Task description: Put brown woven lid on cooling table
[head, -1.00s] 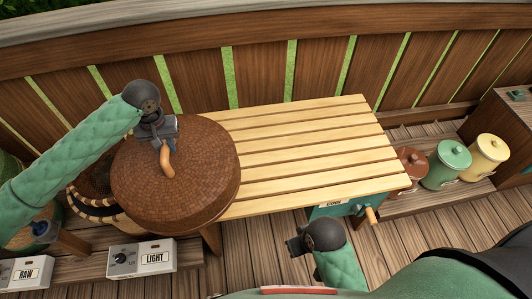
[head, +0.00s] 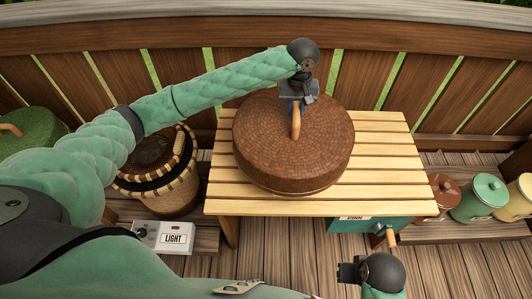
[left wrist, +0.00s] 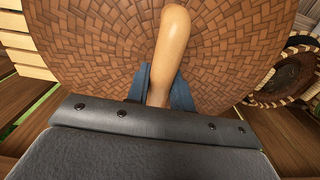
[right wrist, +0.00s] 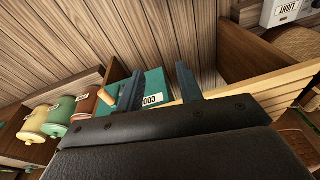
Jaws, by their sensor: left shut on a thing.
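The brown woven lid (head: 290,150) is over the left and middle part of the slatted cooling table (head: 385,165). I cannot tell whether it rests on the slats or hangs just above them. My left gripper (head: 296,103) is shut on the lid's wooden handle (head: 296,124). The left wrist view shows the handle (left wrist: 170,50) between the fingers, with the woven top (left wrist: 90,50) filling much of the picture. My right gripper (head: 350,272) is low in front of the table. In the right wrist view its fingers (right wrist: 167,85) are apart with nothing between them.
An uncovered woven basket (head: 160,190) stands left of the table, behind the LIGHT control box (head: 163,238). A green lid (head: 30,132) is at the far left. Lidded canisters (head: 480,200) stand at the right. The table's right slats are clear. A wooden fence runs behind.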

